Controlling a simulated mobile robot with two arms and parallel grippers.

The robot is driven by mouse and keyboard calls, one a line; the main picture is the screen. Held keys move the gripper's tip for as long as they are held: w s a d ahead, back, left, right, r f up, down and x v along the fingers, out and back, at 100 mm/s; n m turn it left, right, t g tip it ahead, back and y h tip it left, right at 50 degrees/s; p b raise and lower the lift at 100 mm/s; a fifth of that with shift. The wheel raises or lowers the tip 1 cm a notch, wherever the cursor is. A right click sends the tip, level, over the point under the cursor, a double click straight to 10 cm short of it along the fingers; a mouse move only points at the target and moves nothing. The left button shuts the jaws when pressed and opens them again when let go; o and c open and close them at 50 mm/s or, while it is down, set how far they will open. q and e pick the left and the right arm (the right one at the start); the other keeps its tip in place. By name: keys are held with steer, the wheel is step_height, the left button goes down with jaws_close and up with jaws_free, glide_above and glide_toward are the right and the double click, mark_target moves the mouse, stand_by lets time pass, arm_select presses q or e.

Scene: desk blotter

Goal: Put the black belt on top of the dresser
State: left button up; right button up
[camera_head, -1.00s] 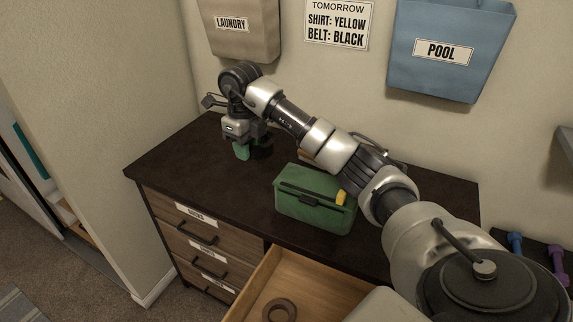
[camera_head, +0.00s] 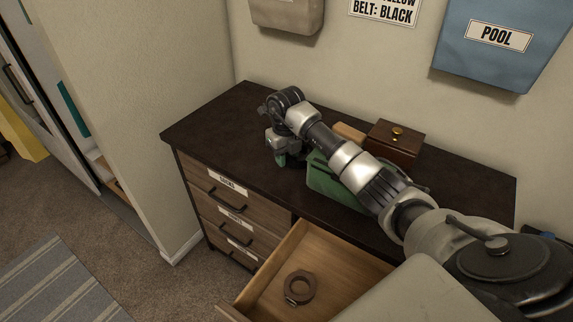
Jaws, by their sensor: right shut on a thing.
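The dresser (camera_head: 225,122) has a dark top and wooden drawers and stands against the wall. My right arm reaches across it from the lower right. My right gripper (camera_head: 281,158) points down just above the left-middle part of the top, with a green fingertip showing. It is shut on a dark thing that seems to be the black belt, mostly hidden by the gripper and the top's dark colour. I cannot tell whether it touches the top. My left gripper is not in view.
An open drawer (camera_head: 268,283) holds a coiled brown belt (camera_head: 300,287). A green box (camera_head: 330,185) stands partly behind my arm, near a brown wooden box (camera_head: 396,142). The top's left end is clear. A wall note (camera_head: 384,12) reads "BELT: BLACK".

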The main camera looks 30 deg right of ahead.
mark_target(286, 173)
step_height(286, 173, down, 4)
steer(key=shift+r, duration=0.15)
steer(key=shift+f, duration=0.2)
steer(key=o, duration=1)
steer(key=shift+r, duration=0.15)
steer(key=shift+r, duration=0.2)
step_height(286, 173, up, 12)
steer(key=shift+f+b, duration=0.1)
steer(key=shift+b, duration=0.35)
